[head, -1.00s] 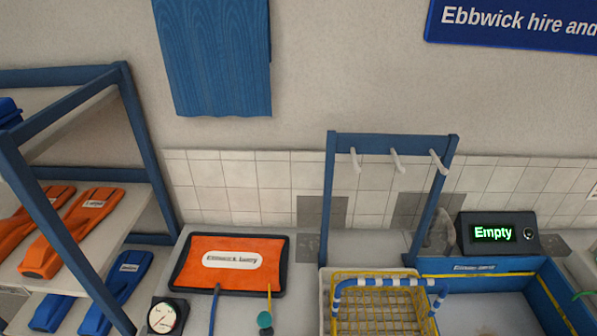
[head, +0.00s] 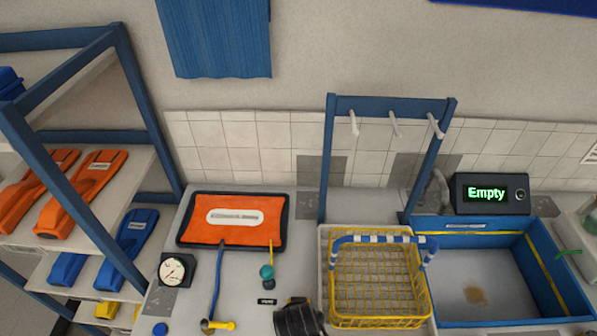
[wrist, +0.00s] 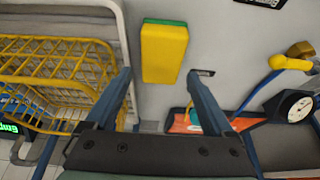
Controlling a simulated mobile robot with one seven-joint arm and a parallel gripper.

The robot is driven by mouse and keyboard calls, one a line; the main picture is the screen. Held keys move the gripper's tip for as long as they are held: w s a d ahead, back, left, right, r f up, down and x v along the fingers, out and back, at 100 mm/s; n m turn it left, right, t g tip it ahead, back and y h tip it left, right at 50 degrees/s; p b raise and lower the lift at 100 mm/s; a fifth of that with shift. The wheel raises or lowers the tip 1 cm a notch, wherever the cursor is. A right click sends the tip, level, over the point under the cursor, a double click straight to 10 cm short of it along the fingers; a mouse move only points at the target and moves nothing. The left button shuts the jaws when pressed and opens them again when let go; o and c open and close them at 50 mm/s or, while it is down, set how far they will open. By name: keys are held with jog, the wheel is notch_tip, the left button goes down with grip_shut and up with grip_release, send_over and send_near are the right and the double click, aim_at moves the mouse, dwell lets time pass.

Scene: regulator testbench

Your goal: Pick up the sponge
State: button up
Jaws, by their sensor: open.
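The sponge (wrist: 164,54) shows in the wrist view as a yellow block with a green layer along its far edge. It lies on the grey bench top beside the yellow wire basket (wrist: 60,75). My gripper (wrist: 158,76) is open, its two blue fingers spread wide with nothing between their tips. In the picture the sponge lies just beyond the fingertips, between their lines; I cannot tell the height gap. In the head view the sponge does not show; a dark part of my arm is at the bottom middle.
In the head view the wire basket (head: 375,285) stands in a pale tray, with a blue sink (head: 490,268) to its right. A gauge (head: 175,269), an orange panel (head: 232,219) and a blue hose (head: 216,285) lie left. A hook rack (head: 390,108) rises behind.

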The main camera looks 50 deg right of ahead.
jog(key=shift+a+p+x, duration=0.15)
jog(key=shift+x, duration=1.05)
jog(key=shift+a+p+x, duration=0.1)
jog(key=shift+p+x, duration=0.05)
jog(key=shift+x, duration=1.1)
jog(key=shift+s+f, duration=0.1)
jog(key=shift+f, duration=0.25)
jog(key=c, duration=1.1)
jog(key=shift+r+b, duration=0.4)
jog(key=shift+r, duration=4.85)
